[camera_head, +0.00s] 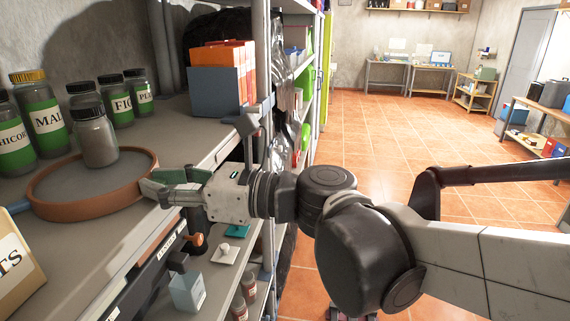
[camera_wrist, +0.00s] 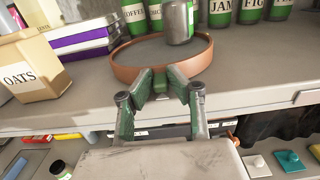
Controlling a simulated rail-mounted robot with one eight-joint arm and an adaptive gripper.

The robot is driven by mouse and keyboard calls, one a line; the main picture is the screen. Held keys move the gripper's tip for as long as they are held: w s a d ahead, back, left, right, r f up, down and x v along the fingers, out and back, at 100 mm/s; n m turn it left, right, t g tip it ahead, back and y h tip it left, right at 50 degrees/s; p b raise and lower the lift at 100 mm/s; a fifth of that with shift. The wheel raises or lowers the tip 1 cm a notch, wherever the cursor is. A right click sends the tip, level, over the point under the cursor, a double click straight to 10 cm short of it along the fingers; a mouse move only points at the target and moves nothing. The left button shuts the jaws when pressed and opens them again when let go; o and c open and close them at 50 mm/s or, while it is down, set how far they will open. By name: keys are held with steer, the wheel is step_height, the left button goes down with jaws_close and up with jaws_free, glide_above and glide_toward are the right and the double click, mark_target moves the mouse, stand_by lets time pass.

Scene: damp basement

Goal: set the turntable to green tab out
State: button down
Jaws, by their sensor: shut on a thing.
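The turntable (camera_head: 88,208) is a round grey disc with a raised terracotta rim on the grey shelf. A grey jar (camera_head: 98,143) with a dark lid stands upright on it, towards the back. My gripper (camera_head: 150,188) is at the turntable's right side in the head view, at rim height. In the wrist view the turntable's rim (camera_wrist: 205,56) lies just beyond my gripper (camera_wrist: 166,82), whose green-padded fingers are close together at its near edge.
Several green-labelled jars (camera_head: 44,117) stand behind the turntable. An OATS box (camera_wrist: 28,68) and purple books (camera_wrist: 85,40) are to its left in the wrist view. Orange and grey boxes (camera_head: 215,90) stand further along the shelf. A lower shelf holds small items (camera_head: 187,292).

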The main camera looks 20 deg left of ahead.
steer(key=c, duration=1.7)
jaws_free()
steer(key=d, duration=0.4)
steer(key=w+d, duration=0.1)
steer(key=d, duration=0.7)
steer(key=shift+w, duration=0.15)
